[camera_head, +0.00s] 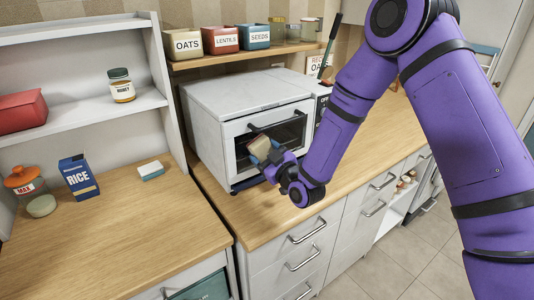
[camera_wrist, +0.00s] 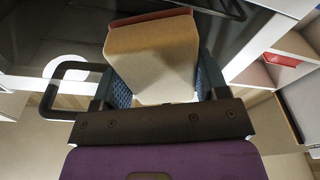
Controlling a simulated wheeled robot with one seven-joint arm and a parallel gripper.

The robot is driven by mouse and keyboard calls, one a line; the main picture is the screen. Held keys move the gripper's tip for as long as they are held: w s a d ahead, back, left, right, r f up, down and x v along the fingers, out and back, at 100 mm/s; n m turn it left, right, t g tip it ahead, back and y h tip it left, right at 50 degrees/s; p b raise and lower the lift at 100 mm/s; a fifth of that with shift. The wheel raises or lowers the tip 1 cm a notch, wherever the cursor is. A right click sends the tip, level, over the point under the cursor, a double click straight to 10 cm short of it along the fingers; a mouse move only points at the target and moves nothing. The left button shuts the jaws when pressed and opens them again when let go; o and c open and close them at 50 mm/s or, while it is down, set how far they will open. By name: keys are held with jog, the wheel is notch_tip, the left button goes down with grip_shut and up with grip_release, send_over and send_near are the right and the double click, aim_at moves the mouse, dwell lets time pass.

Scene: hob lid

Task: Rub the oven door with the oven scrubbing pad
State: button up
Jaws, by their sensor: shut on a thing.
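The white oven (camera_head: 235,100) stands on the wooden counter, with its dark-windowed oven door (camera_head: 240,132) facing front and shut. My gripper (camera_head: 266,155) is in front of the door, near its lower middle. It is shut on a tan block, which I take to be the oven scrubbing pad (camera_head: 260,146). In the wrist view the pad (camera_wrist: 155,60) sits between the blue finger pads of my gripper (camera_wrist: 160,85), with a thin reddish layer on its far side. The dark door lies behind it. I cannot tell whether the pad touches the door.
A dark bar handle (camera_wrist: 62,85) is left of my gripper in the wrist view. A white and teal sponge (camera_head: 151,170), a rice box (camera_head: 78,176) and an orange-lidded jar (camera_head: 27,183) stand on the left counter. Labelled tins (camera_head: 220,40) line the shelf above the oven.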

jog(key=shift+a, duration=0.15)
jog(key=shift+r+v, duration=0.15)
jog(key=shift+v, duration=1.35)
jog(key=shift+r+v, duration=0.2)
jog(key=shift+v, duration=1.3)
jog(key=shift+s, duration=0.15)
jog(key=v, duration=0.2)
jog(key=shift+s+r, duration=0.1)
jog(key=shift+s, duration=0.25)
jog(key=shift+w+a+f, duration=0.25)
jog(key=shift+w+a, duration=0.3)
jog(key=shift+w, duration=0.35)
jog(key=shift+w+a+f, duration=0.25)
jog(key=shift+w+a, duration=0.35)
jog(key=shift+w, duration=0.3)
jog(key=shift+w+a+f, duration=0.25)
jog(key=shift+w+a, duration=0.3)
jog(key=shift+w, duration=0.4)
jog(key=shift+x, duration=1.05)
